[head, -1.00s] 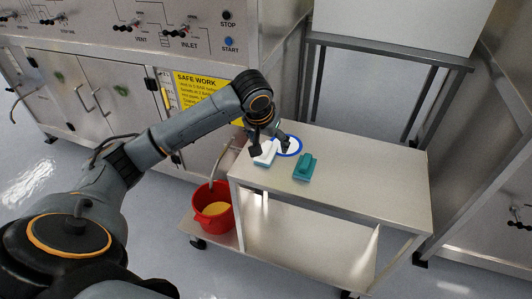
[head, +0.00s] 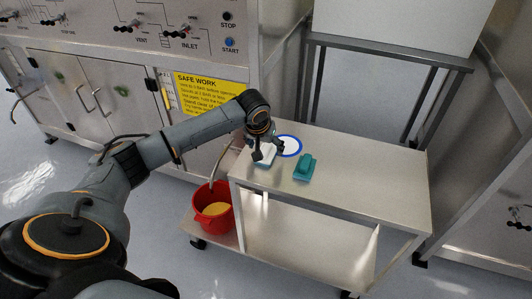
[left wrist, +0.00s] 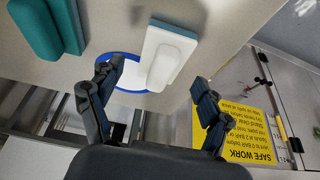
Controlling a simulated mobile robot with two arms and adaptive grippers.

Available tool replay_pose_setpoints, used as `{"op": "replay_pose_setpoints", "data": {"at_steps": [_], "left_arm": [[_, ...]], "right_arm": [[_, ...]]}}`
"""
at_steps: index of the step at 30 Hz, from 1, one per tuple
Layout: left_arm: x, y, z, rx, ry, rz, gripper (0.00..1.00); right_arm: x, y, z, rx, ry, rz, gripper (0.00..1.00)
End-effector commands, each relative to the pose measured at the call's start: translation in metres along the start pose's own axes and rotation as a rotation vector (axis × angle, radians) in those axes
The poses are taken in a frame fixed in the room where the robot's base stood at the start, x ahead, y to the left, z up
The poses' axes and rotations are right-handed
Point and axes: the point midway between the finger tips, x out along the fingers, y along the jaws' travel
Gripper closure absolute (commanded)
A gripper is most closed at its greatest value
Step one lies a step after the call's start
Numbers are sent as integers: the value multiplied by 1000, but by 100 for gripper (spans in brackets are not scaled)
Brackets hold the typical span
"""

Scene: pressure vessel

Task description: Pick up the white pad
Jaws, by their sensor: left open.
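The white pad (head: 264,157) lies near the left end of the metal trolley top, partly hidden by my gripper in the head view. In the left wrist view the white pad (left wrist: 166,56) shows a raised white grip on a pale blue-edged base. My left gripper (head: 267,153) is open just above the pad. In the left wrist view its two fingers (left wrist: 157,84) are spread, with the pad ahead between them and not held. My right gripper is not in view.
A teal pad (head: 304,168) lies right of the white pad. A blue-rimmed white disc (head: 290,146) lies behind it. A red bucket (head: 213,208) stands on the lower left. The trolley top (head: 375,180) is clear to the right.

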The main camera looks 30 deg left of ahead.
Motion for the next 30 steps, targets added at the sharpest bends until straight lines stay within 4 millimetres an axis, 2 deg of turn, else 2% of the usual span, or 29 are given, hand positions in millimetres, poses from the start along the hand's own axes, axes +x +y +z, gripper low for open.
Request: {"op": "replay_pose_setpoints", "data": {"at_steps": [5, 13, 14, 22, 30], "left_arm": [[22, -1, 0, 0, -1, 0, 22], [25, -1, 0, 1, 2, 0, 22], [25, -1, 0, 1, 1, 0, 26], [25, -1, 0, 1, 1, 0, 80], [25, -1, 0, 1, 1, 0, 80]], "right_arm": [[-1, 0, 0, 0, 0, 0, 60], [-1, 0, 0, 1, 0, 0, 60], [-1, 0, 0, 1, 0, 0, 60], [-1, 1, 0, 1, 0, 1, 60], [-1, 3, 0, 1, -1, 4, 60]]}}
